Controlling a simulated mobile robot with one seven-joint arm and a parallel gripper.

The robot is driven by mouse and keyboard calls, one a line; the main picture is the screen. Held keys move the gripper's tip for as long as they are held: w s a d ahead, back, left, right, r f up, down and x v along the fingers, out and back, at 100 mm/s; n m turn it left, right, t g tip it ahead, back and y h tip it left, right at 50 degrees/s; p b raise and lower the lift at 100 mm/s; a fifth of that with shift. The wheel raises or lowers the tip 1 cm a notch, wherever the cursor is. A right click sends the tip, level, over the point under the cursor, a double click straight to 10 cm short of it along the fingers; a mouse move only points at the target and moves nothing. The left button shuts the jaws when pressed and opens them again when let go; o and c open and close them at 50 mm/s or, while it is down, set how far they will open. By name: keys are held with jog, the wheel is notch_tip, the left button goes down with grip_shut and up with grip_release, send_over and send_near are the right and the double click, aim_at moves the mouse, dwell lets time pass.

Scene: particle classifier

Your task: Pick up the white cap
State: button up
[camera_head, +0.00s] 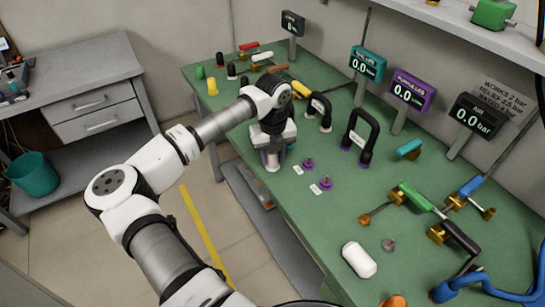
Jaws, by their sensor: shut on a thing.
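My gripper (271,151) points down at the front edge of the green bench, left of the tall black handle. It is shut on a small pale, cylindrical thing, which looks like the white cap (272,163). The fingers and wrist hide its upper part. I cannot tell whether its bottom touches the bench. Another white rounded piece (358,260) lies on the bench at the front right, well apart from my gripper.
Two purple knobs (325,183) with white labels stand right of my gripper. A tall black handle (361,135) and a smaller black handle (319,112) rise behind. Brass valves (437,233) and a blue hose (470,288) lie at right.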

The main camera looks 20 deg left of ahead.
jog(key=shift+r, duration=0.1)
notch_tip(320, 180, up, 20)
jog(key=b, duration=0.3)
jog(key=shift+b, duration=0.35)
jog(key=shift+r+p, duration=1.65)
jog(key=shift+r, duration=0.6)
jog(key=shift+r+p, duration=1.1)
jog(key=shift+r, duration=0.4)
